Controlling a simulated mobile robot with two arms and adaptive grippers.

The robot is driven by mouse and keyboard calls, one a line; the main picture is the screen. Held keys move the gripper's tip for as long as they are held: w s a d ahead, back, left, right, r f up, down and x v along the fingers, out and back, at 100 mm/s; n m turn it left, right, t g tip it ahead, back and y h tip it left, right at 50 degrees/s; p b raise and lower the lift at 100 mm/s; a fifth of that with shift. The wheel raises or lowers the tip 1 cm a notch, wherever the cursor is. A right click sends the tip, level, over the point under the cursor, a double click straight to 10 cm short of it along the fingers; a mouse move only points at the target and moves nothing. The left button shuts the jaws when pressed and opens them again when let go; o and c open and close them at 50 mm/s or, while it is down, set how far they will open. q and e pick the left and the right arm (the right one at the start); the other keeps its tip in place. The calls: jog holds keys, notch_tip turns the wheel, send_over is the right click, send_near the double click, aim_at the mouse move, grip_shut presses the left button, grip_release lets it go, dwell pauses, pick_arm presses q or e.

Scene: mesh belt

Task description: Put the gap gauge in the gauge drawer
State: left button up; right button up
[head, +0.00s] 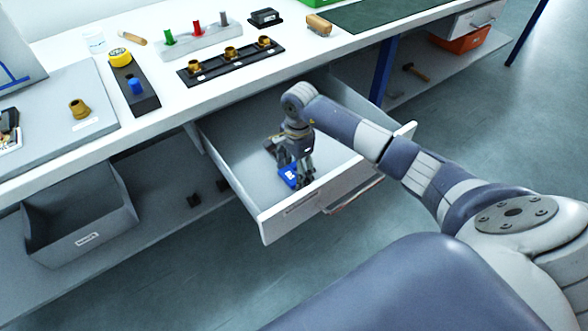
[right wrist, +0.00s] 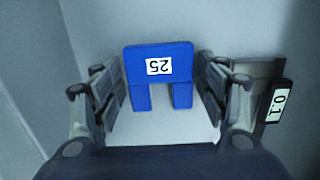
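A blue U-shaped gauge marked 25 (head: 287,174), which I take as the gap gauge, is inside the open drawer (head: 235,152). In the right wrist view the gauge (right wrist: 158,62) lies flat on the pale drawer floor, between the fingers. My right gripper (head: 293,163) points down into the drawer over it. Its fingers (right wrist: 160,90) stand on either side of the gauge, with narrow gaps showing, so it looks open. The gripper hides part of the gauge in the head view. My left gripper is not in view.
A grey bin (head: 80,218) sits on the lower shelf.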

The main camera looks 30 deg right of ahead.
jog(key=shift+r, duration=0.15)
notch_tip(320, 180, up, 12)
jog(key=p, duration=0.7)
jog(key=shift+d, duration=0.4)
